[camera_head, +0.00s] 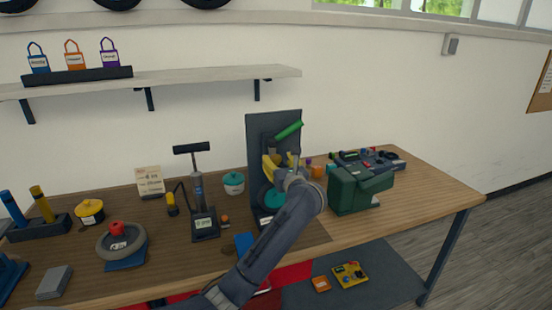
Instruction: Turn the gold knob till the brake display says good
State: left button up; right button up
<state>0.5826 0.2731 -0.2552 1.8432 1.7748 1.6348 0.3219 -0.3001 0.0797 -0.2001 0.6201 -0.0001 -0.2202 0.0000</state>
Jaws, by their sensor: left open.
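A dark upright panel (258,135) stands on the workbench, with a green grip (288,131) sticking out near its top. Yellow-gold parts (268,166) sit at mid-height on it, and a teal round part (273,200) is lower down. I cannot tell which gold part is the knob. My left arm reaches up from the bottom, with its wrist in front of the panel's right side. My left gripper (291,163) is open, close to the gold parts; I cannot tell if it touches. No brake display can be read; my arm covers part of the panel. My right gripper is out of view.
On the workbench (420,185), a pump with a small display (203,222) stands left of the panel, near a teal pot (233,183). A dark green machine (352,190) stands close right of my wrist. A wheel (120,241) lies at left. The bench's right end is clear.

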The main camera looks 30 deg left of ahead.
aim_at(275, 159)
pick_arm(q)
jog(key=shift+x, duration=1.5)
jog(key=shift+c, duration=0.3)
jog(key=c, duration=1.2)
jog(key=shift+o, duration=0.2)
jog(key=shift+m+t+h, duration=0.3)
jog(key=m+t+h, duration=0.2)
jog(key=shift+a+m+t+h, duration=0.1)
jog(key=shift+m+t+h, duration=0.2)
jog(key=shift+h, duration=0.1)
jog(key=shift+m+t+h, duration=1.1)
jog(key=shift+m+h, duration=0.4)
jog(key=shift+h, duration=1.1)
